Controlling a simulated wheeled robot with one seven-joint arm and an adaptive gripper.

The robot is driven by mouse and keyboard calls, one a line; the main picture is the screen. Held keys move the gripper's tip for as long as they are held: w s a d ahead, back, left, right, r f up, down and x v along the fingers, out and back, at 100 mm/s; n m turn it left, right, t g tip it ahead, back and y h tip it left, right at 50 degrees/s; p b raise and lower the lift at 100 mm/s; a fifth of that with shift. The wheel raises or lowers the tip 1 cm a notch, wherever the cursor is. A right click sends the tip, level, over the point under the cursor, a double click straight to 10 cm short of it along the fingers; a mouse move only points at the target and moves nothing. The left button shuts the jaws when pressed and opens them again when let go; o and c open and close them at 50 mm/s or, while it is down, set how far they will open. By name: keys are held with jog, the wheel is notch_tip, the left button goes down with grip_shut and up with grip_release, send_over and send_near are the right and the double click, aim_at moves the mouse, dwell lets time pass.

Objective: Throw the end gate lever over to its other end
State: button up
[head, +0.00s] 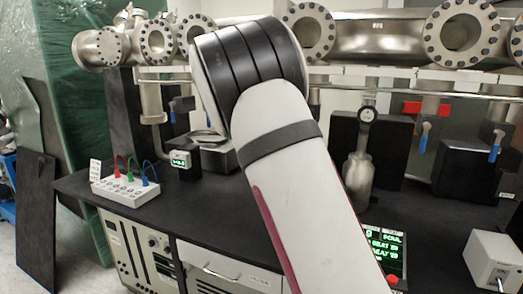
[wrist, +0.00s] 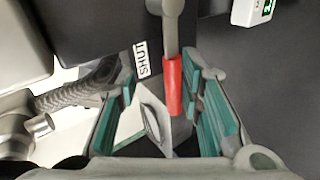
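The lever with a red grip (wrist: 173,88) shows in the wrist view, hanging from a grey metal shaft (wrist: 171,28). A white label reading SHUT (wrist: 141,59) is just left of it. My gripper (wrist: 160,90) is open, its teal-padded fingers on either side of the red grip. The grip is nearer the right finger; I cannot tell whether they touch. In the head view my arm hides my gripper and this lever.
A steel chamber (head: 375,40) with bolted flanges spans the back. Blue-handled valves (head: 423,136) hang below it. On the black bench are a cable box (head: 125,188), a green-lit screen (head: 385,246) and a white box (head: 493,262). A ribbed hose (wrist: 80,97) lies left of my gripper.

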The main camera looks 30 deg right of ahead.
jog(key=shift+a+f, duration=0.1)
jog(key=shift+f, duration=0.15)
jog(key=v, duration=1.2)
jog(key=s+a+m+g+y+p, duration=0.1)
jog(key=s+a, duration=0.3)
jog(key=s, duration=1.1)
jog(key=s+a+f+m+g+y+p, duration=0.1)
jog(key=s+a+m+y+p, duration=0.2)
jog(key=s, duration=1.1)
jog(key=s+a+m+g+y+p, duration=0.1)
jog(key=s+a, duration=0.6)
jog(key=s, duration=0.8)
jog(key=m+y+p, duration=0.1)
jog(key=m+y, duration=0.1)
jog(key=y, duration=0.1)
jog(key=shift+s+f, duration=0.2)
jog(key=shift+s, duration=0.1)
